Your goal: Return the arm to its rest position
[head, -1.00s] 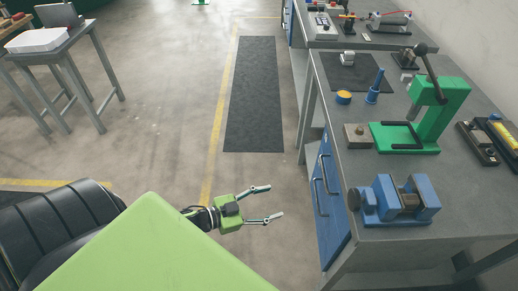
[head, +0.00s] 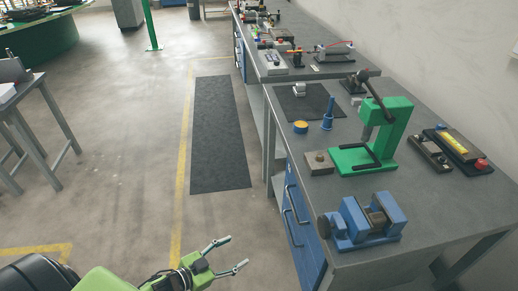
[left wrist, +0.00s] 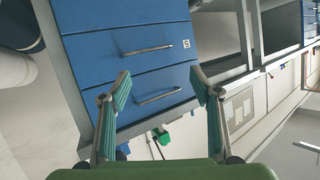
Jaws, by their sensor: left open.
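My left gripper (head: 228,255) is at the bottom of the head view, open and empty, above the floor to the left of the workbench. In the left wrist view its two fingers (left wrist: 160,90) stand wide apart with nothing between them. Beyond them is the blue drawer cabinet (left wrist: 130,45) with two metal handles. My right gripper is not in view.
The grey workbench (head: 430,222) carries a blue vise (head: 365,222), a green press (head: 390,130) and small tools. Its blue drawers (head: 300,225) face the aisle. A dark mat (head: 217,135) lies on open floor. A table (head: 15,92) stands at left.

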